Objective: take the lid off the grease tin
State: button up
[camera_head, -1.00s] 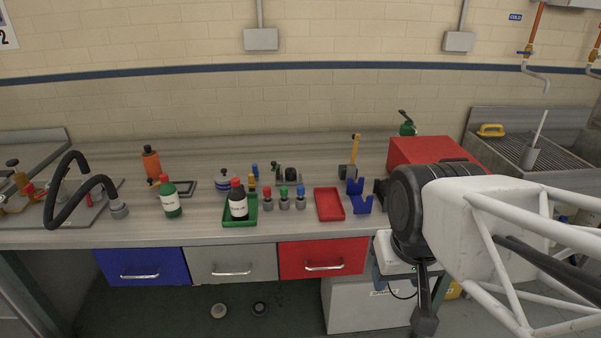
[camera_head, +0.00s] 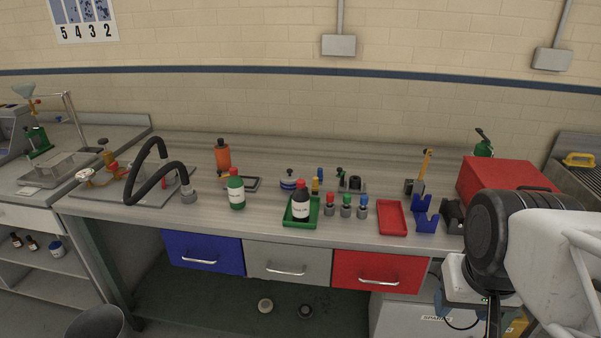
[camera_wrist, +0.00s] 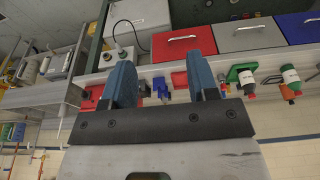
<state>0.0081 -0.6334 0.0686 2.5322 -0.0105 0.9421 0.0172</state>
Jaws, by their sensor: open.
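A small round tin with blue and white bands and a dark knob on its top (camera_head: 289,180) stands upright on the bench, behind the green tray. It looks like the grease tin, with its lid on, but no label can be read. My gripper (camera_wrist: 162,80) is open and empty, its two blue fingers apart in the wrist view. My arm is at the right of the head view, well away from the tin, and the gripper's fingers are mostly cut off there. I cannot make out the tin in the wrist view.
Several small coloured-top bottles, a red tray (camera_head: 392,218) and a red box (camera_head: 505,178) lie to the right.

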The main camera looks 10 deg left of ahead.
dwell(0.4)
jog(key=o, duration=0.9)
jog(key=shift+c, duration=0.2)
